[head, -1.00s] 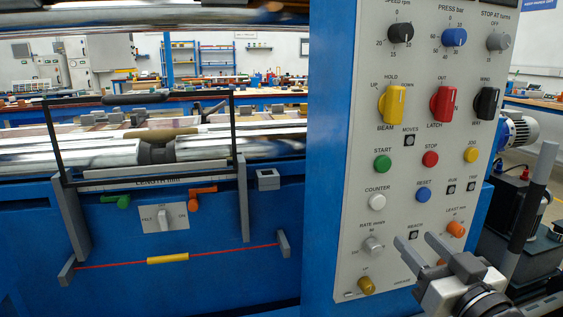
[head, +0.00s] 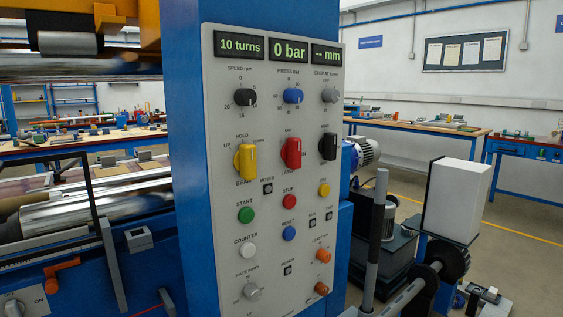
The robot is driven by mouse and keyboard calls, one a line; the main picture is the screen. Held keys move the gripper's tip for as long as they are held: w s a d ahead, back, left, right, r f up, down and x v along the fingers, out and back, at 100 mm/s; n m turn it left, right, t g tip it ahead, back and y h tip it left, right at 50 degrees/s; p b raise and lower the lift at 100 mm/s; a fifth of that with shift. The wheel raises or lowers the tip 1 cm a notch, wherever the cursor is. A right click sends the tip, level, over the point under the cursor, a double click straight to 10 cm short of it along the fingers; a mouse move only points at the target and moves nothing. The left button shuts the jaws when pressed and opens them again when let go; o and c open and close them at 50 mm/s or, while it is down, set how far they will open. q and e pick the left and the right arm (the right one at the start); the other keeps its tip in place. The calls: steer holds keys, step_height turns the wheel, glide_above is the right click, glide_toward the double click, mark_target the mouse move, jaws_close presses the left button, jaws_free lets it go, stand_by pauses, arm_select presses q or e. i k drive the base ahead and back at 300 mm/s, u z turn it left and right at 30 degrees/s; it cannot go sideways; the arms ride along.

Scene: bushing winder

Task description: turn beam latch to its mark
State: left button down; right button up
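The red latch knob (head: 291,154) is in the middle of the panel's selector row, with small lettering above it and "LATCH" below. Its grip stands about upright with a pale line along it; its exact setting is too small to tell. The yellow beam knob (head: 245,161) is to its left, marked HOLD, UP and DOWN, and also stands about upright. Nothing touches either knob. Neither of my grippers can be made out in the head view.
A black selector (head: 327,146) stands right of the latch knob. The grey panel (head: 220,215) carries displays (head: 289,49) reading 10 turns and 0 bar, with dials and buttons. Left is the roller machine (head: 100,195); right, a white box (head: 453,200) and a motor (head: 362,153).

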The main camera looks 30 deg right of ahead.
mark_target(291, 151)
steer(key=z, duration=0.5)
steer(key=k, duration=1.2)
steer(key=u, duration=0.5)
steer(key=i, duration=1.6)
steer(key=z, duration=0.35)
